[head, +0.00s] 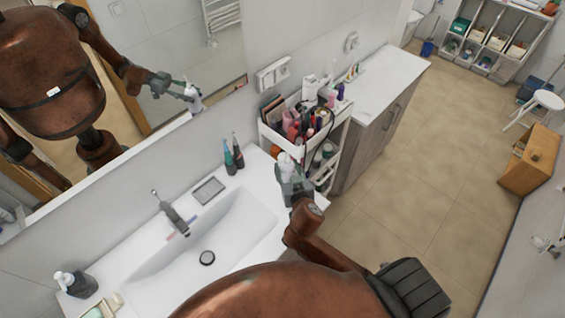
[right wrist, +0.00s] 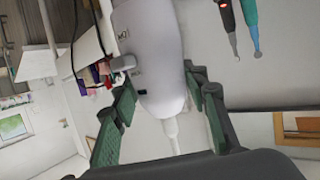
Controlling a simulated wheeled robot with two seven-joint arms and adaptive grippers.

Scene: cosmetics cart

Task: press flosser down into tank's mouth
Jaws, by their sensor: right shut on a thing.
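The flosser (head: 285,162) is a white, rounded device in my right gripper (head: 291,182), above the right end of the sink counter. In the right wrist view the flosser (right wrist: 153,45) fills the middle, with a thin pale nozzle (right wrist: 172,132) pointing toward the palm. The green fingers of my right gripper (right wrist: 157,75) are on both sides of its body, shut on it. I cannot make out the tank or its mouth apart from the white body; the far end of the flosser is cut off in the wrist view. My left gripper is not in view.
A white cart (head: 265,133) full of cosmetics stands just beyond the counter (head: 262,168). Two electric toothbrushes (head: 233,153) stand by the wall. The basin (head: 235,232), faucet (head: 174,217) and soap dispenser (head: 75,283) lie to the left. A mirror (head: 205,50) reflects my arm.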

